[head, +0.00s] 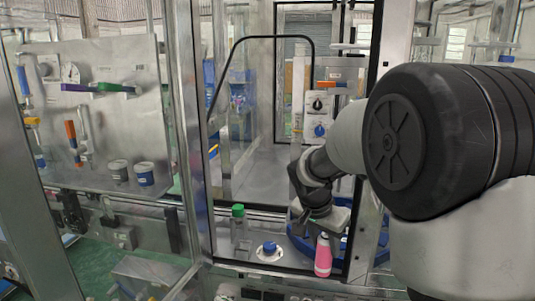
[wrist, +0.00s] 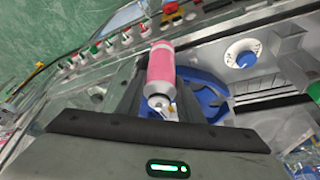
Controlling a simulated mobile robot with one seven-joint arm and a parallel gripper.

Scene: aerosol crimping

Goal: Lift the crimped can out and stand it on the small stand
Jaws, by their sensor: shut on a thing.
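The pink can (head: 323,256) hangs below my gripper (head: 322,235) in the head view, near the front edge of the bench. In the wrist view the pink can (wrist: 160,70) lies between the two dark fingers of my gripper (wrist: 160,82), which are shut on it. Its silvery top end faces the wrist camera. A small round white piece with a blue top (head: 269,250) is left of the can in the head view; it also shows in the wrist view (wrist: 245,57). I cannot tell for sure whether this is the small stand. The can's base contact is unclear.
A blue ring-shaped fixture (head: 300,236) lies behind the can. A clear green-capped bottle (head: 238,227) stands further left. Metal frame posts (head: 193,130) and a white control box with knobs (head: 319,116) stand close to my arm. A row of controls (wrist: 120,40) lines the front.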

